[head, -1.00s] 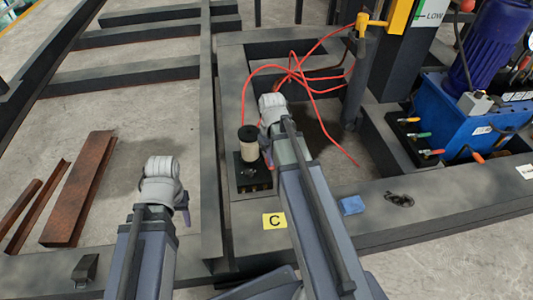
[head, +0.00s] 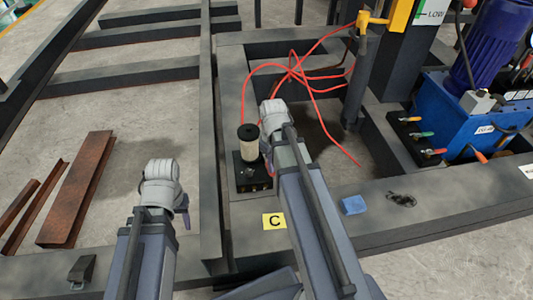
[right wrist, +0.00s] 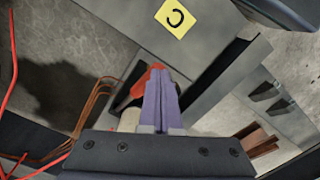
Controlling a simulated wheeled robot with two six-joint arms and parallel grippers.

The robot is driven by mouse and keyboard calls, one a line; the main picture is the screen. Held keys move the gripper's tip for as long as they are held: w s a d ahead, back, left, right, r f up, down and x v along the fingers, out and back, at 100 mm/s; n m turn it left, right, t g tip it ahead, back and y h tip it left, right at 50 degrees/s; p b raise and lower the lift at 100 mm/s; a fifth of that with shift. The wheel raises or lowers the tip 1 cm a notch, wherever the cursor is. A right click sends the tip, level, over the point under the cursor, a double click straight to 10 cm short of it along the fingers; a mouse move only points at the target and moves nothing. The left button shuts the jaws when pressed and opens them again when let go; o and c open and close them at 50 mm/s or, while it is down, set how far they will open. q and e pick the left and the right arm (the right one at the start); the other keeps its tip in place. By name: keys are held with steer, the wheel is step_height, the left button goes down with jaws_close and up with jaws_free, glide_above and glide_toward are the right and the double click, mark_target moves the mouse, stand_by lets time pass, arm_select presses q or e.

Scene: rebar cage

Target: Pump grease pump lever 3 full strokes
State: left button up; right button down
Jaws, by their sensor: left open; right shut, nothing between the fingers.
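The grease pump (head: 248,147) has a cream cylinder with a dark cap on a black base, standing on the dark frame. In the right wrist view its cream cylinder (right wrist: 129,120) is partly hidden. A red part (right wrist: 136,88), which may be the lever's grip, shows behind my right fingers. My right gripper (right wrist: 160,78) is shut and empty, its purple fingertips over the red part; I cannot tell whether they touch. In the head view my right arm hides most of this area. My left gripper (head: 185,217) is open, away from the pump and left of it.
Red hoses (head: 293,70) loop behind the pump. A yellow C label (head: 274,221) and a blue cloth (head: 353,205) lie on the front beam. A blue unit (head: 465,125) with several small levers stands right. Rusty steel channels (head: 78,190) lie left.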

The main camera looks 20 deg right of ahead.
steer(key=shift+f, duration=0.1)
steer(key=shift+s+a+f+b, duration=0.1)
steer(key=shift+s+f+b, duration=0.25)
steer(key=shift+f+b, duration=0.2)
stand_by(0.3)
steer(key=shift+s+a+f+b, duration=0.1)
steer(key=shift+s+f+b, duration=0.2)
steer(key=shift+f+b, duration=0.3)
steer(key=shift+f, duration=0.1)
steer(key=shift+s+f+b, duration=0.25)
steer(key=shift+f+b, duration=0.3)
steer(key=shift+b, duration=0.1)
